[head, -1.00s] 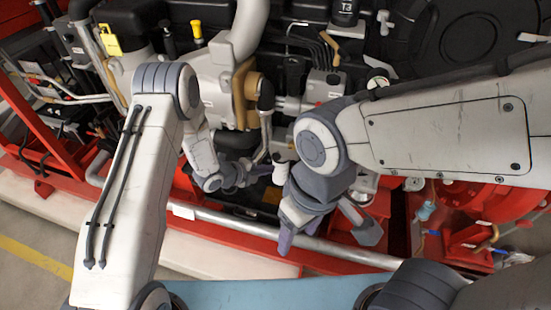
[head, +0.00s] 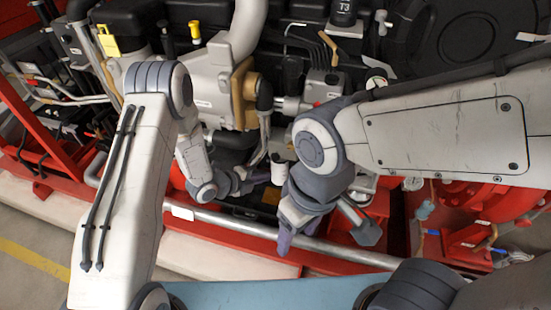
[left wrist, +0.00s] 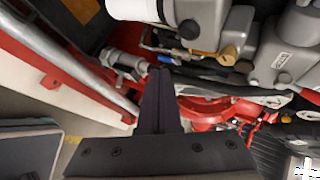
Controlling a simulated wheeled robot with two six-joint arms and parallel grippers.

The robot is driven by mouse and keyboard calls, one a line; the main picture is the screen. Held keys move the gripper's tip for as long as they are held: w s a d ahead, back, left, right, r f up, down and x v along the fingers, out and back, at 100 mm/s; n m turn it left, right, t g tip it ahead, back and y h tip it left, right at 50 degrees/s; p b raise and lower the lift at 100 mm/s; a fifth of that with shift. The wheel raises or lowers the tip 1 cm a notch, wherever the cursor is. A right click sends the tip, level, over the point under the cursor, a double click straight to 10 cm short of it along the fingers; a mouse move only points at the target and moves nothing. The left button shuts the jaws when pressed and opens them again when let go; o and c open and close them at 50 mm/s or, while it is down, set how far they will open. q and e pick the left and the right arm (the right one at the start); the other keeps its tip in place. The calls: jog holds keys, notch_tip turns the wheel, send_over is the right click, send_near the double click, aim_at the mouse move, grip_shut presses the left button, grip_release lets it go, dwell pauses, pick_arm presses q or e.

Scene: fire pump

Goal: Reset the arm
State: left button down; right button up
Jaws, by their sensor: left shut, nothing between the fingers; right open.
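My left gripper (head: 255,178) is shut and empty, in front of the engine, a little left of my right gripper. In the left wrist view its closed fingers (left wrist: 157,98) point toward a white cylinder and pipe fittings, with nothing between them. My right gripper (head: 325,235) hangs lower, open and empty, its two fingers spread apart above the steel rail. My left arm reaches in from the left and my right arm from the right, both bent over the pump frame.
The grey and black engine (head: 216,85) fills the back. The red frame (head: 470,240) and steel rail (head: 240,225) run along the front. A white cylinder (left wrist: 140,10) and a small brass-coloured part (left wrist: 228,54) lie close beyond my left fingers. Floor shows at lower left.

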pick_arm(q)
jog(key=shift+r, duration=0.1)
dwell(0.3)
jog(key=s+r+n+g+y, duration=0.1)
jog(key=s+r+n+y, duration=0.35)
jog(key=r, duration=0.35)
jog(key=s+r+n+g+y, duration=0.1)
jog(key=s+r+n+y, duration=0.2)
jog(key=r+n, duration=0.35)
jog(key=s+a+r+n+g, duration=0.1)
jog(key=s+r+n, duration=0.3)
jog(key=s, duration=0.7)
jog(key=s+a+r+n+g, duration=0.2)
jog(key=s+r+n+g, duration=0.2)
jog(key=s, duration=0.8)
jog(key=shift+r+n+y, duration=0.35)
jog(key=shift+r+n, duration=0.05)
jog(key=shift+r, duration=0.2)
jog(key=shift+a, duration=0.1)
